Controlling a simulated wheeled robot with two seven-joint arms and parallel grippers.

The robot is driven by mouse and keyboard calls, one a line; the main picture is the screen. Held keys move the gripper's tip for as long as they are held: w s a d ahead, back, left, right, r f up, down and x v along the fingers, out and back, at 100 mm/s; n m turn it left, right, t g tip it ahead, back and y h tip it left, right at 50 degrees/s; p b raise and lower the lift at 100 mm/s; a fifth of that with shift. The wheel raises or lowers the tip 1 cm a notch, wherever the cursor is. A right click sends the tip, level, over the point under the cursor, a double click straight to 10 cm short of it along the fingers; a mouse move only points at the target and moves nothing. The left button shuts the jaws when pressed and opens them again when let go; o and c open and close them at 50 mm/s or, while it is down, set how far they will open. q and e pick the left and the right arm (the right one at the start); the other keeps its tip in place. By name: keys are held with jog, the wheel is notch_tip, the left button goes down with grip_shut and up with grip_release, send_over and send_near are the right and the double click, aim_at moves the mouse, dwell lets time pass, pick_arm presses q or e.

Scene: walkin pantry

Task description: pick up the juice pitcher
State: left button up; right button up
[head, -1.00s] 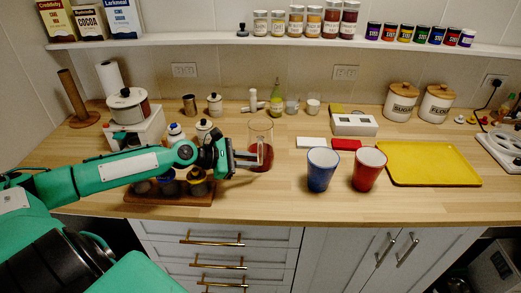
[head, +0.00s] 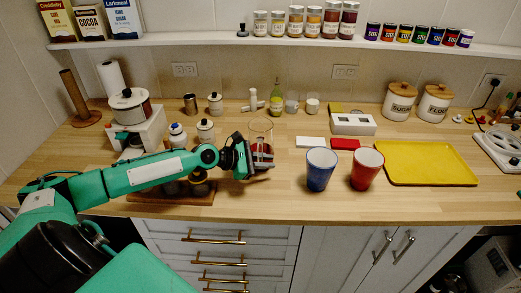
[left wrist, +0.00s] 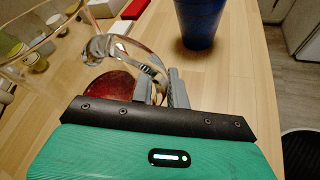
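The juice pitcher (head: 262,131) is clear glass with red juice low inside. It stands upright on the counter, its lower part partly hidden by my left gripper (head: 262,163). In the left wrist view the pitcher's clear handle (left wrist: 128,46) curves toward my left gripper (left wrist: 161,88), and red juice (left wrist: 108,88) shows behind the fingers. The two grey fingers are apart, with the lower part of the handle between them. I see no firm grip on it. My right gripper is not in view.
A wooden board (head: 170,197) with several jars lies under my left arm. White canisters and bottles stand behind. The counter front right of the pitcher is clear.

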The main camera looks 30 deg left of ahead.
pick_arm(q)
grip_shut()
dwell(1.2)
jog(key=shift+r, duration=0.1)
